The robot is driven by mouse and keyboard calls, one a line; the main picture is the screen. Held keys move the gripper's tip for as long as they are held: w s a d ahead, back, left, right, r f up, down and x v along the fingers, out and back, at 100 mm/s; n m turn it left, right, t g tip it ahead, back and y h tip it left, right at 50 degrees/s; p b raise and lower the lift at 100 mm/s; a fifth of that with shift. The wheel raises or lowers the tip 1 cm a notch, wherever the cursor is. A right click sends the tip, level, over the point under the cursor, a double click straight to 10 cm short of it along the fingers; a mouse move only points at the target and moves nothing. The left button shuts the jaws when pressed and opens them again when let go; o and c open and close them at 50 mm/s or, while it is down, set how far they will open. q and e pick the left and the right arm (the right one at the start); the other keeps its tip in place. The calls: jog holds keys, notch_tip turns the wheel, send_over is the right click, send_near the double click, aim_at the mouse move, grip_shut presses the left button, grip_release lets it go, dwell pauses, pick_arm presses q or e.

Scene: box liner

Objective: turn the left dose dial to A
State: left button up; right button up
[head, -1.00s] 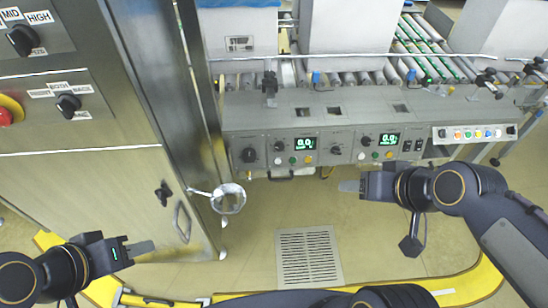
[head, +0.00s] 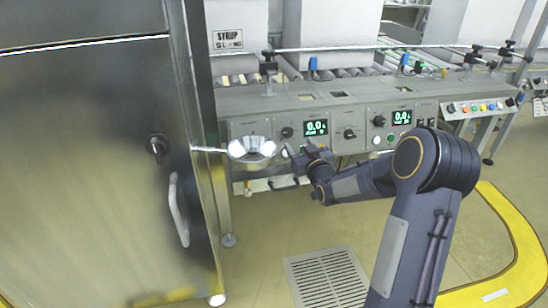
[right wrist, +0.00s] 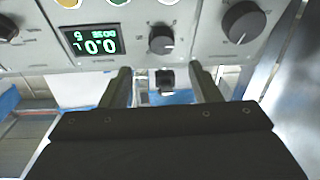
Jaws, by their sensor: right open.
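The left control panel carries a green display (head: 316,128), a small dark knob (head: 287,132) to its left and a larger dark knob (head: 350,133) to its right. The right wrist view shows this panel upside down, with the small knob (right wrist: 161,40), a large knob (right wrist: 242,22) and the display (right wrist: 93,41). The labels are unreadable, so I cannot tell which knob is the dose dial or its setting. My right gripper (head: 298,151) is open and empty just in front of the panel's lower edge; its fingertips (right wrist: 161,70) point at the small knob, apart from it. My left gripper is out of view.
A shiny metal cup (head: 252,149) on a cabinet arm hides the panel's left end. The steel cabinet (head: 90,170) fills the left. A second panel display (head: 401,117) stands to the right. A floor grate (head: 327,278) lies below, with open floor around.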

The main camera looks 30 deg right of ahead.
aim_at(288, 133)
jog(key=w, duration=0.2)
jog(key=w+b, duration=0.1)
jog(key=w, duration=0.3)
jog(key=shift+w+d+f+b, duration=0.2)
jog(key=shift+d+f+b, duration=0.15)
jog(key=shift+w+d+r, duration=0.1)
jog(key=shift+w, duration=0.7)
jog(key=c, duration=1)
